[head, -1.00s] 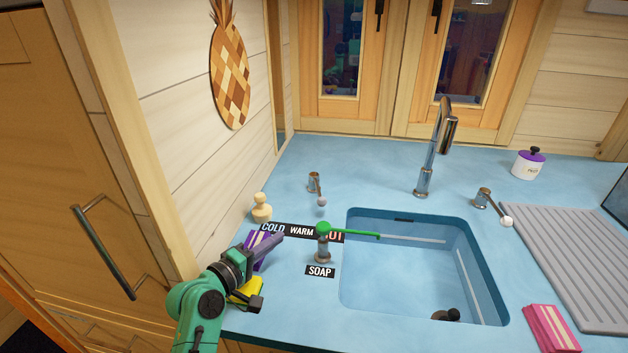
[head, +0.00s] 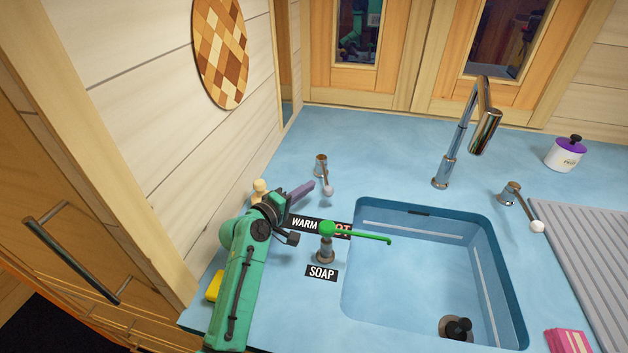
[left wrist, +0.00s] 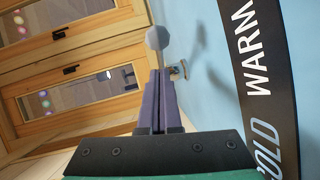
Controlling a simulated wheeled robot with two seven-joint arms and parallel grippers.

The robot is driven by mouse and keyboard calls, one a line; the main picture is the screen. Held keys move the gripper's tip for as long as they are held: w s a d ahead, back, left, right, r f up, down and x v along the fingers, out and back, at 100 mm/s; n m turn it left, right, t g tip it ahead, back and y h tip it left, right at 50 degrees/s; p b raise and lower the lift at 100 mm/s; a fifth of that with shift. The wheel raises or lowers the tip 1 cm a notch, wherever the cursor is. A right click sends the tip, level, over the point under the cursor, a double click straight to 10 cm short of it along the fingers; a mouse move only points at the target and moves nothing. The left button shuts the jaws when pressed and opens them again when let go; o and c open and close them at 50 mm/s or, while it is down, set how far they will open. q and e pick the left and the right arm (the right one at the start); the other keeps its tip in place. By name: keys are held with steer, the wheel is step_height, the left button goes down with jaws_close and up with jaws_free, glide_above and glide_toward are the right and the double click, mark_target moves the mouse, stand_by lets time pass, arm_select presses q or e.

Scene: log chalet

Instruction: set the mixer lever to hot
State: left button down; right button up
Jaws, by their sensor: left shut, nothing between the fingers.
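The mixer lever (head: 321,166) is a small metal post with an arm ending in a pale round knob (head: 328,190), at the back left of the sink. Its arm points toward the counter front. The knob also shows in the left wrist view (left wrist: 157,38), just beyond my fingertips. A black label strip (head: 303,222) in front reads WARM and a partly hidden HOT; COLD shows in the left wrist view (left wrist: 268,148). My left gripper (head: 309,186) is shut and empty, its purple fingers just left of the knob; contact is unclear. My right gripper is not in view.
A green-topped soap dispenser (head: 326,240) stands in front of the strip, its spout over the sink (head: 420,270). A tall faucet (head: 450,155) and another white-knobbed lever (head: 513,190) stand behind the sink. A wooden bottle (head: 259,190) is by the left wall.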

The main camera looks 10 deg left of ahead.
mark_target(325, 181)
arm_select(q)
steer(key=x, duration=0.3)
steer(key=shift+w, duration=0.1)
steer(key=shift+d, duration=0.1)
steer(key=shift+d+r+p, duration=0.1)
steer(key=shift+d+p, duration=0.25)
steer(key=shift+p, duration=0.15)
steer(key=shift+d, duration=0.35)
